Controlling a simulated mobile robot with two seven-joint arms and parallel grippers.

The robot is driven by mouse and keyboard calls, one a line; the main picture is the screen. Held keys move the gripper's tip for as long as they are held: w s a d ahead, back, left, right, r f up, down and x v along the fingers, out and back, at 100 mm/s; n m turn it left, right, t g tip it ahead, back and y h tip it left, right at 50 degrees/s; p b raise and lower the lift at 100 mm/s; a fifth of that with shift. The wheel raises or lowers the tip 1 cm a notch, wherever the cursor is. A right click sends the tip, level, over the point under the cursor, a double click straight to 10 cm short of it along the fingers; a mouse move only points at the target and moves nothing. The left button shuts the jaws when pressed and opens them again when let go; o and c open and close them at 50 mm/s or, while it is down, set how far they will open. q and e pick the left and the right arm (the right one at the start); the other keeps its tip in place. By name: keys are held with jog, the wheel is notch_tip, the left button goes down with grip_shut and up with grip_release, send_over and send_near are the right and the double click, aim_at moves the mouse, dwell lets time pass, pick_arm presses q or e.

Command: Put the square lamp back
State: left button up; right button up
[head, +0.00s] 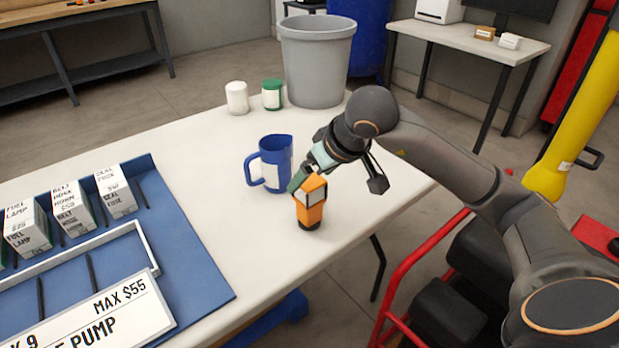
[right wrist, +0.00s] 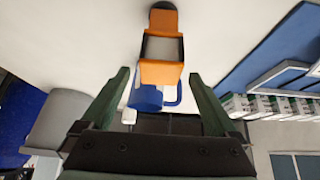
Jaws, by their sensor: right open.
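The square lamp (head: 310,203), orange with a pale square face and a dark foot, stands upright on the white table near its front edge. My right gripper (head: 299,181) is beside it, reaching in from the right and partly behind it. In the right wrist view the fingers (right wrist: 158,78) are spread apart with nothing between them that I can see gripped. The lamp (right wrist: 162,72) lies just past the fingertips there. My left gripper is in neither view.
A blue jug (head: 275,165) stands close behind the gripper. A grey bin (head: 316,60), a white jar (head: 237,98) and a green jar (head: 272,95) stand farther back. A blue tray (head: 205,275) with boxes (head: 115,191) and a sign (head: 105,315) lies left. Table is clear between tray and lamp.

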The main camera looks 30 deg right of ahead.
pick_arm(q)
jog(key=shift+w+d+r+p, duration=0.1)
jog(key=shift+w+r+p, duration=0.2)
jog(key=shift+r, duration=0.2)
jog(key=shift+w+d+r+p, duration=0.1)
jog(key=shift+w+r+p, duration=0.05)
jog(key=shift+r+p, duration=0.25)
pick_arm(e)
jog(key=v, duration=0.9)
jog(key=shift+r, duration=0.25)
jog(key=shift+s, duration=0.15)
